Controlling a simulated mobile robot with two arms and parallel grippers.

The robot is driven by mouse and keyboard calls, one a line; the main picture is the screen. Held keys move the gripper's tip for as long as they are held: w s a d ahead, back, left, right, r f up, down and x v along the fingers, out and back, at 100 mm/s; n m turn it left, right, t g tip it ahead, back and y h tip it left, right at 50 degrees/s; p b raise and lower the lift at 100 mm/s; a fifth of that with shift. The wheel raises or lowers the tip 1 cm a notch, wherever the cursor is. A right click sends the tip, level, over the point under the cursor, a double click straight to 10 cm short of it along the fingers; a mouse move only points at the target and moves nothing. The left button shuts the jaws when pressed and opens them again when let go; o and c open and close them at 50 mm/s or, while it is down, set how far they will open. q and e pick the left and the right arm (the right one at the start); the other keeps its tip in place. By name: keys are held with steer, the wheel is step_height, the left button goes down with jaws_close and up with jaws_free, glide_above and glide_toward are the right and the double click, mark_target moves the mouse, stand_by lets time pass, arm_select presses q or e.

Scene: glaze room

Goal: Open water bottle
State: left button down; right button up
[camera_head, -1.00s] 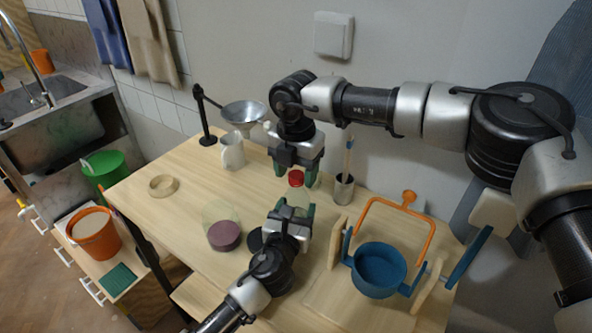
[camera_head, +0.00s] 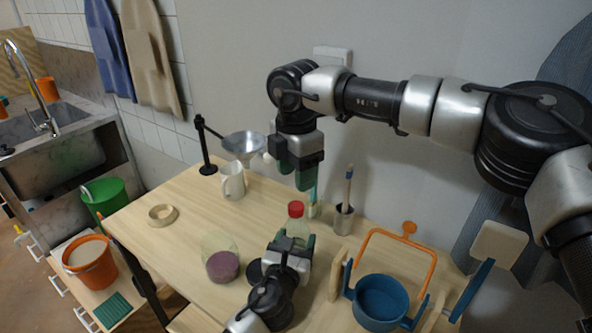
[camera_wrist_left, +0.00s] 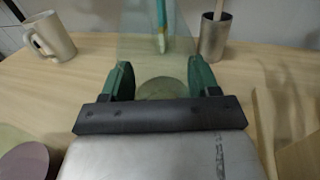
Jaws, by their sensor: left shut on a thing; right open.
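The water bottle (camera_head: 298,225) is clear and pale green and stands upright on the table, with a red cap (camera_head: 296,208) on top. My left gripper (camera_head: 291,243) is shut on its body from the front. In the left wrist view the see-through bottle (camera_wrist_left: 150,48) is between the green fingers, and its cap is out of frame. My right gripper (camera_head: 303,182) is open, points down and hangs above the cap, apart from it. Nothing shows between its fingers.
A metal cup (camera_head: 343,219) with a brush stands right of the bottle. A white mug (camera_head: 232,181) and a funnel on a stand (camera_head: 243,143) are at the back left. A blue pot (camera_head: 380,299) with an orange handle is at right. The table's left part is mostly clear.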

mark_target(296, 205)
step_height(296, 205, down, 8)
steer(key=shift+r, duration=0.25)
steer(key=c, duration=0.9)
steer(key=n, duration=0.6)
steer(key=shift+n, duration=0.4)
steer(key=shift+c, duration=0.2)
steer(key=o, duration=1)
